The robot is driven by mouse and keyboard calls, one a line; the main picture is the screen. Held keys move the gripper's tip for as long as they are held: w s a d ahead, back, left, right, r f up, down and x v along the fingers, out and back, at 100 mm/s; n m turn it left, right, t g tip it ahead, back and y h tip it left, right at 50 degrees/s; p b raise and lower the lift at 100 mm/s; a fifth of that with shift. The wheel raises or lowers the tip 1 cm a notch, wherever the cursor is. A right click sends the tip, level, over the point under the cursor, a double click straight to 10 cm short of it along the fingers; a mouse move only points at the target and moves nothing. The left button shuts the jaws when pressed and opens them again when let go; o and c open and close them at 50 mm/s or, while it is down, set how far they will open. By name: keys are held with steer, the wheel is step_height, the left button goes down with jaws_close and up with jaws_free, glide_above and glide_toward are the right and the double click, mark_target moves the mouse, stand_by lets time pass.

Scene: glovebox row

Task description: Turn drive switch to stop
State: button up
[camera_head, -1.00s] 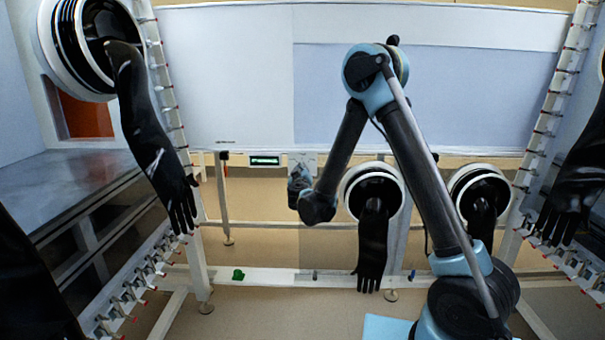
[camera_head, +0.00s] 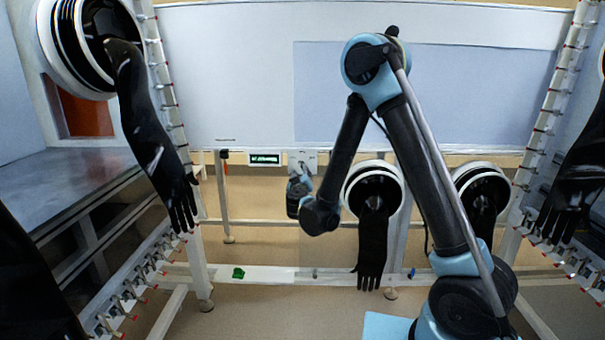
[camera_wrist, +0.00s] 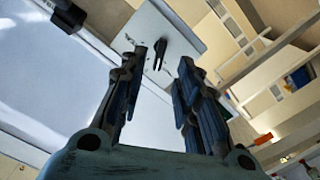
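The drive switch (camera_wrist: 159,53) shows in the wrist view as a black lever on a light grey plate (camera_wrist: 186,32). The plate also shows in the head view (camera_head: 309,158), at the lower edge of the white panel. My gripper (camera_wrist: 163,66) is open, with one dark finger to each side of the lever in the wrist picture. I cannot tell how far the fingertips are from the lever, and no contact shows. In the head view my gripper (camera_head: 299,170) is in front of the plate and partly covers it. The lever cannot be made out there.
A small lit display (camera_head: 265,159) sits left of the plate. A glove port with a hanging black glove (camera_head: 372,235) is close to the right of my wrist. Another glove (camera_head: 155,145) hangs at left. A green object (camera_head: 238,273) lies on the low rail.

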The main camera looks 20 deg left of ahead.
steer(key=shift+v, duration=2.7)
